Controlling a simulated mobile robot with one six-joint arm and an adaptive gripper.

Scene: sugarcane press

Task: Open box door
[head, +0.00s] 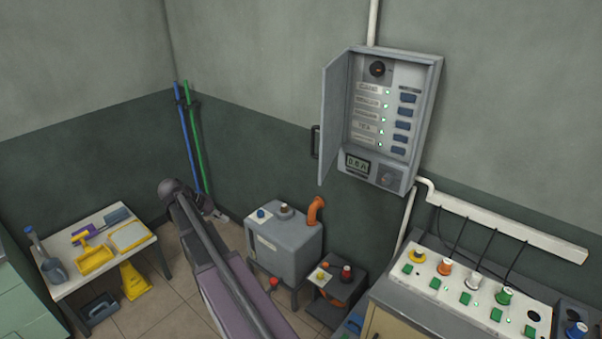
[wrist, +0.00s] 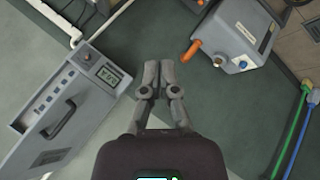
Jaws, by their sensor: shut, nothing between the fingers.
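The grey wall box (head: 407,130) hangs on the wall in the head view. Its door (head: 337,125) stands swung out to the left, with a dark handle (head: 315,142) on its outer face. Inside show several blue switches, green lights and a small display. In the wrist view the box (wrist: 88,75) is at the left, with the door (wrist: 25,150) and handle (wrist: 60,120) facing the camera. My gripper (wrist: 158,72) is shut and empty, to the right of the box and apart from the handle. In the head view it is small and partly hidden by my arm.
A grey tank (head: 285,245) with an orange pipe stands on a stand below the box. A control desk (head: 470,290) with coloured knobs is at the right. A white table (head: 95,275) with tools is at the left. Blue and green poles (head: 195,140) lean in the corner.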

